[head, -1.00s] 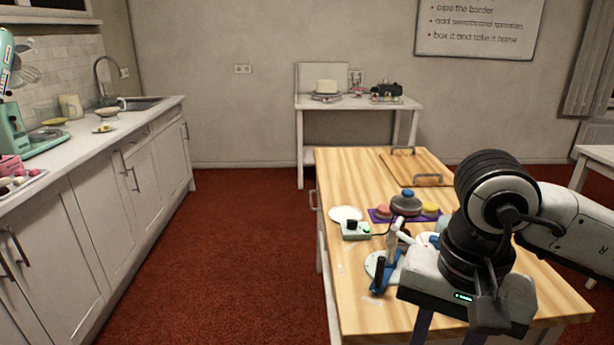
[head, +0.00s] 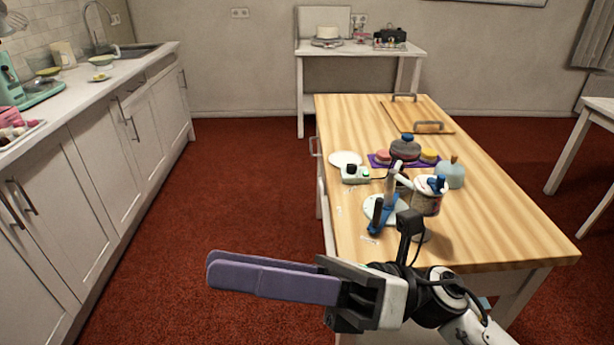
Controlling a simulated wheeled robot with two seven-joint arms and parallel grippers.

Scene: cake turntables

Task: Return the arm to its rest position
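My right arm comes in from the bottom right. My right gripper (head: 212,272), with long purple fingers, points left over the red floor in front of the wooden table (head: 490,210). Its fingers lie together, with no gap or held object visible between them. My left gripper is out of view. On the table, a small pale turntable (head: 370,209) with a blue and white upright part stands near the front left edge.
A control box (head: 355,176), white plate (head: 345,158), purple mat (head: 377,163) with several items and pale blue object (head: 451,176) share the table. A wooden board (head: 410,114) with handles lies behind. Counter cabinets (head: 95,190) line the left; the red floor between is clear.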

